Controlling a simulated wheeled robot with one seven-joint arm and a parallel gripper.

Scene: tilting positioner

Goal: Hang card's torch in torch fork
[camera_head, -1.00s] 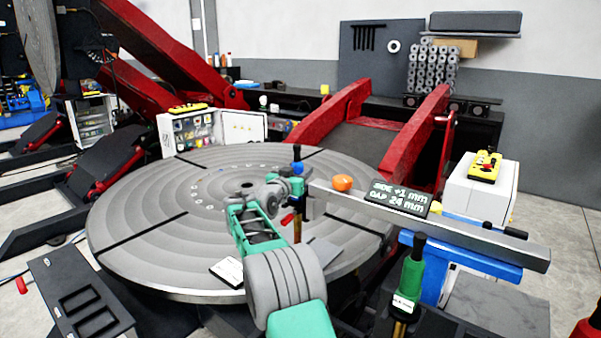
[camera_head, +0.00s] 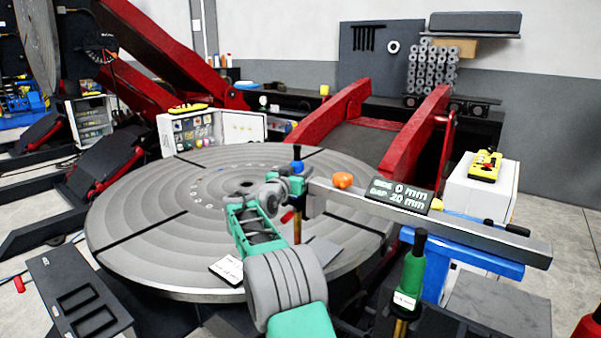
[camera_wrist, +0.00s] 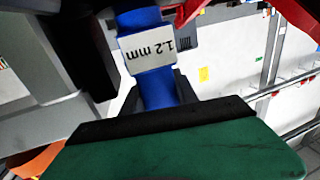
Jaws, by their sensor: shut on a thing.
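My gripper (camera_head: 292,187) is shut on a blue torch with a black top and a brass lower end. The torch (camera_head: 297,166) stands upright beside the left end of a grey beam (camera_head: 460,232). In the wrist view the torch (camera_wrist: 155,88) carries a white label reading 1.2 mm, close to the grey fork or beam end (camera_wrist: 45,75). The fork's slot is mostly hidden, and I cannot tell whether the torch touches it. A readout (camera_head: 400,194) on the beam says SIDE 0 mm, GAP 20 mm. A white card (camera_head: 227,269) lies on the turntable; its text is unreadable.
A green torch (camera_head: 412,277) stands upright at the front right. An orange knob (camera_head: 342,180) sits on the beam. The large round turntable (camera_head: 150,225) lies below my arm. A yellow pendant (camera_head: 485,165) rests on a white cabinet at right.

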